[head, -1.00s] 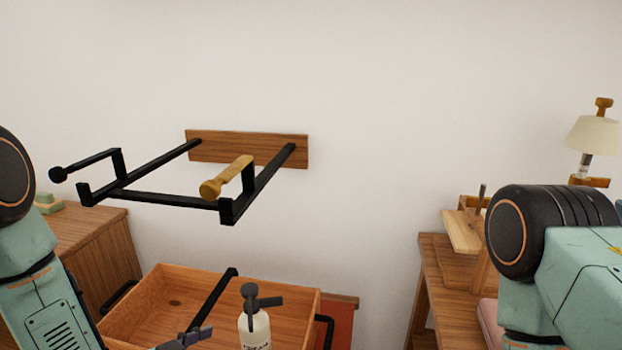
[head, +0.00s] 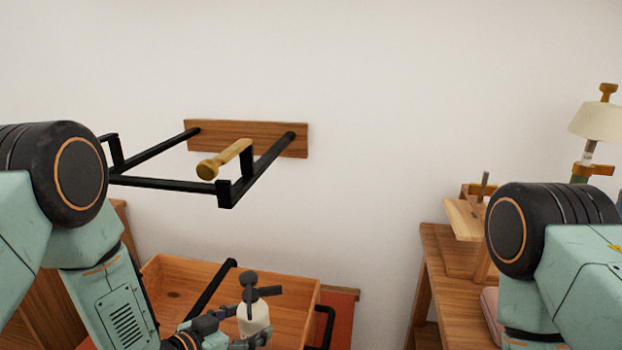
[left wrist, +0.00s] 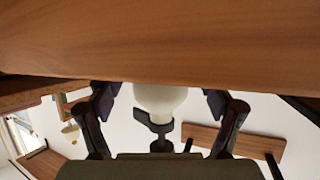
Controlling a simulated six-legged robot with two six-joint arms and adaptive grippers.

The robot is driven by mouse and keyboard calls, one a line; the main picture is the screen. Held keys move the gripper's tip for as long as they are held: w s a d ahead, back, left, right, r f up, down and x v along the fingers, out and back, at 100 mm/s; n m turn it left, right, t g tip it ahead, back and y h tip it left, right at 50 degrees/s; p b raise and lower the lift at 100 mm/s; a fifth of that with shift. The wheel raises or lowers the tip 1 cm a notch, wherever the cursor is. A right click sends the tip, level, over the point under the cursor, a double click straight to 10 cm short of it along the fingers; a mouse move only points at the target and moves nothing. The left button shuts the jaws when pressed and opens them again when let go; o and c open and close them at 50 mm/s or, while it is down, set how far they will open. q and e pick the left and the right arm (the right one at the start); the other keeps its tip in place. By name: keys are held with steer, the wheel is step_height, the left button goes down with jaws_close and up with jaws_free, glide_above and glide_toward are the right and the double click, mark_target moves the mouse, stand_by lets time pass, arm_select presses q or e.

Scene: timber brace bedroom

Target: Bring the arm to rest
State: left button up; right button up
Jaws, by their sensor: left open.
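My left gripper (head: 236,326) is low in the head view, its fingers open beside a white bottle with a dark pump top (head: 254,318). In the left wrist view the open fingers (left wrist: 162,105) stand on either side of the bottle (left wrist: 160,100), with gaps showing at both sides. The bottle is at the wooden tray (head: 292,285); its base is hidden. My left arm comes in from the left, bent down toward the bottle. My right arm shows at the right edge, but its gripper is out of view.
A black wall rack with a wooden backboard (head: 247,139) and a yellow peg (head: 225,160) juts out above the tray. A wooden side table (head: 448,262) and a lamp (head: 598,121) stand at right. The wall between rack and table is bare.

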arm_select(q)
steer(key=w+f, duration=0.1)
steer(key=w+d+f+b, duration=0.1)
steer(key=f, duration=0.1)
steer(key=shift+d, duration=0.2)
step_height(320, 180, up, 9)
steer(key=p, duration=0.3)
steer(key=shift+r, duration=0.2)
steer(key=shift+f, duration=0.1)
